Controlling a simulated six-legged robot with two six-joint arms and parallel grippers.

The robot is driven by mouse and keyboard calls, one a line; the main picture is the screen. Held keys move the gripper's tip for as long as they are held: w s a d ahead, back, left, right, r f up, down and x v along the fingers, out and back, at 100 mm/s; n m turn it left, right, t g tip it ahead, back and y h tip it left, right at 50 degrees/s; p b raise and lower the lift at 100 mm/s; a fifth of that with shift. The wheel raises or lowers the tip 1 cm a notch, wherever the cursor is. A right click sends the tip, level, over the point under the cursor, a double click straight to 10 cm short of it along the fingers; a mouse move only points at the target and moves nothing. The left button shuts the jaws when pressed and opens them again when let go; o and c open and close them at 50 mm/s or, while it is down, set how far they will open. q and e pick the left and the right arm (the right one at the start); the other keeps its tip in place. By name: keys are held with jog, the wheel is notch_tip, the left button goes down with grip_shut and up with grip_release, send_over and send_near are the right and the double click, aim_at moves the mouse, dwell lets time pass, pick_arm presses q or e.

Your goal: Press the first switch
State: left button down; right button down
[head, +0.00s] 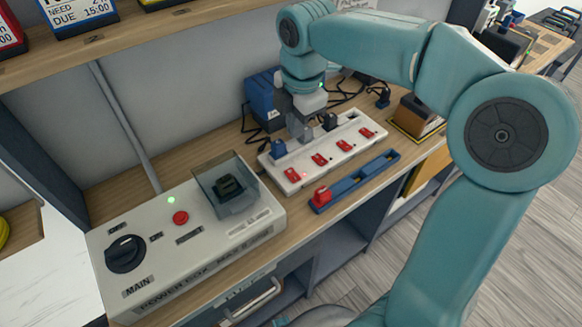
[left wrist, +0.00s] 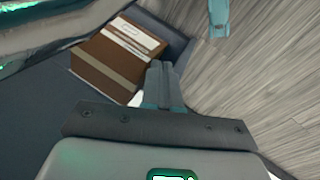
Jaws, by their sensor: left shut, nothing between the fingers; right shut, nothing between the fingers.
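A white power strip (head: 352,157) lies on the wooden bench in the head view, with a row of several red switches along its front. The switch nearest the left end (head: 292,174) shows uncovered; I take it as the first switch. My right gripper (head: 304,136) is shut and empty, pointing down above the rear of the strip, behind the switches. Its tips are close to the strip; whether they touch cannot be told. My left gripper (left wrist: 163,72) is shut and empty in the left wrist view, away from the strip.
A grey power box (head: 218,243) with a black MAIN knob (head: 125,254) and a red button (head: 181,218) stands left. A blue plug (head: 278,149) sits in the strip. A blue rail (head: 365,178) with a red block lies in front. A brown box (left wrist: 117,60) is near my left gripper.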

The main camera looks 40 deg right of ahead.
aim_at(290, 172)
jog(key=f, duration=0.4)
jog(key=w+f+b, duration=0.1)
jog(key=f, duration=0.4)
jog(key=f+b, duration=0.1)
jog(key=f, duration=0.3)
jog(key=shift+w+d+f, duration=0.15)
jog(key=shift+w, duration=0.15)
jog(key=shift+f, duration=0.3)
